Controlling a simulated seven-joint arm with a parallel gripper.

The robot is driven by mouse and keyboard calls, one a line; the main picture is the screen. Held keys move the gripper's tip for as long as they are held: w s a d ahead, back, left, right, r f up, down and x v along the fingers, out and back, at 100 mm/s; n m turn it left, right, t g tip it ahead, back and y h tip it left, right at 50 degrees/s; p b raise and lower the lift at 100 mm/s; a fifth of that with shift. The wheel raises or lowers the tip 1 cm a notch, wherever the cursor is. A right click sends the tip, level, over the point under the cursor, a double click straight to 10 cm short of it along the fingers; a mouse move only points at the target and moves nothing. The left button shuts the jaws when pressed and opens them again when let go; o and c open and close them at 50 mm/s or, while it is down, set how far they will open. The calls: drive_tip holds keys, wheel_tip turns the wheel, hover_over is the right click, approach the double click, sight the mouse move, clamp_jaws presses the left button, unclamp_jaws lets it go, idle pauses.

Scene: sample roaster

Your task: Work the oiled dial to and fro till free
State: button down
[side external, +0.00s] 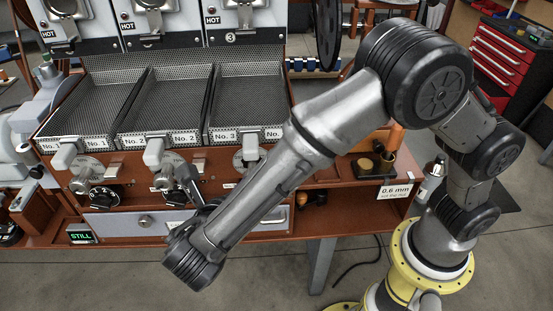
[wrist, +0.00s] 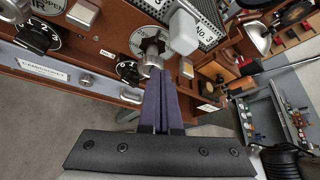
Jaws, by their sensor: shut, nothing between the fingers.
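My gripper (wrist: 157,72) is shut and empty, its two dark fingers side by side. In the wrist view its tips overlap the lower edge of a round metal fitting with a silver knob (wrist: 150,43). I cannot tell whether they touch. A black dial (wrist: 130,72) is just left of the tips, and a larger black dial with white marks (wrist: 38,36) is further left. A black numbered dial (side external: 105,198) is at the left. I cannot tell which dial is oiled.
White handles (side external: 153,152) stick out above the knobs, below mesh trays (side external: 175,105). A grey drawer (side external: 120,223) is below the panel, with a lit STILL display (side external: 80,236) at the left.

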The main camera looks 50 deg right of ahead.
drive_tip(key=shift+s+a, duration=0.95)
drive_tip(key=shift+a, duration=0.1)
drive_tip(key=w+d, duration=0.3)
drive_tip(key=w, duration=0.2)
drive_tip(key=shift+w+f, duration=0.25)
drive_tip(key=shift+f, duration=0.15)
drive_tip(key=shift+s+d+f, duration=0.2)
drive_tip(key=shift+f, duration=0.15)
idle(0.7)
drive_tip(key=shift+s+d+r, duration=0.1)
drive_tip(key=shift+s+d, duration=0.25)
idle(0.6)
drive_tip(key=shift+r, duration=0.1)
